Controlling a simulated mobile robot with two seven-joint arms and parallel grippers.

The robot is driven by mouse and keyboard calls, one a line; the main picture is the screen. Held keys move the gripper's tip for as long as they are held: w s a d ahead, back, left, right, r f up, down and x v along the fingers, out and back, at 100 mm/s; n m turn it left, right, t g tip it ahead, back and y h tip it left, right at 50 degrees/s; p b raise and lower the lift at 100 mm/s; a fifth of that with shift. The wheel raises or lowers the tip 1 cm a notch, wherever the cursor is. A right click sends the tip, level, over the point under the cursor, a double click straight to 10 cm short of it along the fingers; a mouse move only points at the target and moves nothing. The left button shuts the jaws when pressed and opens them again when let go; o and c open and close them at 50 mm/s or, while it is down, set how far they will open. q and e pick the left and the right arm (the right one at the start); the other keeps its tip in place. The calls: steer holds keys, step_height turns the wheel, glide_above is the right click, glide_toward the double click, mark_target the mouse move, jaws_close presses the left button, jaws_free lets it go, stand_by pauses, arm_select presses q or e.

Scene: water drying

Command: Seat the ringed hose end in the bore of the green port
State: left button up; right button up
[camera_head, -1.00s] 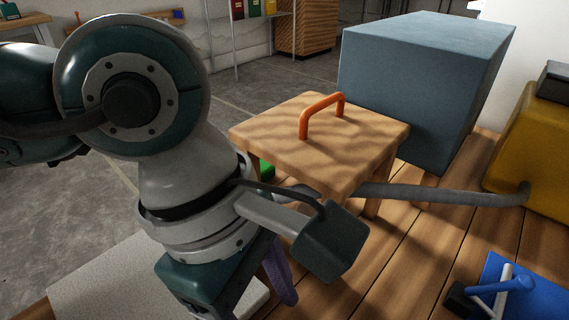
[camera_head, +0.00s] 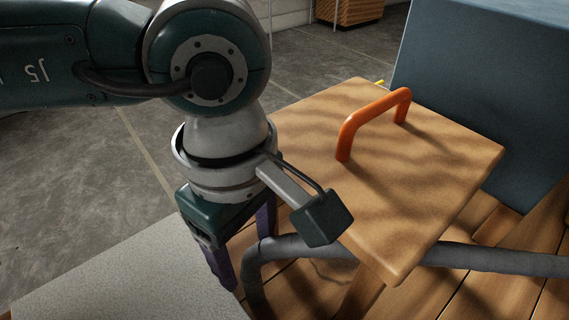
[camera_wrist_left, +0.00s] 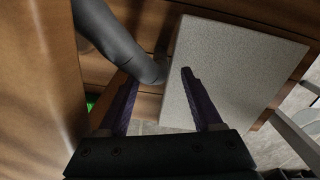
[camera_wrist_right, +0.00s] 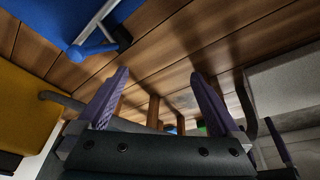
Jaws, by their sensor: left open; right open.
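The grey hose (camera_head: 300,247) runs under the wooden stand and bends down toward my left gripper (camera_head: 245,272). That gripper is open. In the left wrist view the lower end of the hose (camera_wrist_left: 150,70) shows between its fingertips (camera_wrist_left: 158,77), apparently close to them; I cannot make out the ring or tell whether the fingers touch it. The green port is hidden in the head view; slivers of green, likely the port, show in the left wrist view (camera_wrist_left: 90,101) and right wrist view (camera_wrist_right: 201,125). My right gripper (camera_wrist_right: 160,75) is open and empty, outside the head view.
The wooden stand (camera_head: 440,150) with an orange handle (camera_head: 372,118) overhangs the hose. A blue-grey block (camera_head: 480,90) stands behind it. A pale speckled slab (camera_head: 125,275) lies at the left. The right wrist view shows a yellow box (camera_wrist_right: 25,110) and a blue mat (camera_wrist_right: 50,25).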

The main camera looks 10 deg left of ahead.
mark_target(249, 272)
arm_select(q)
steer(key=shift+s+f, duration=0.25)
steer(key=shift+f, duration=0.65)
steer(key=f+b, duration=0.1)
steer(key=f, duration=0.1)
steer(key=f+b, duration=0.2)
steer(key=f, duration=0.1)
steer(key=shift+w+a+f, duration=0.15)
steer(key=shift+w, duration=0.05)
arm_select(e)
steer(key=f, duration=0.3)
steer(key=shift+s+f, duration=0.25)
steer(key=shift+f, duration=0.1)
arm_select(q)
steer(key=shift+w, duration=0.1)
steer(key=shift+c, duration=0.8)
jaws_close()
arm_select(e)
steer(key=shift+w, duration=0.1)
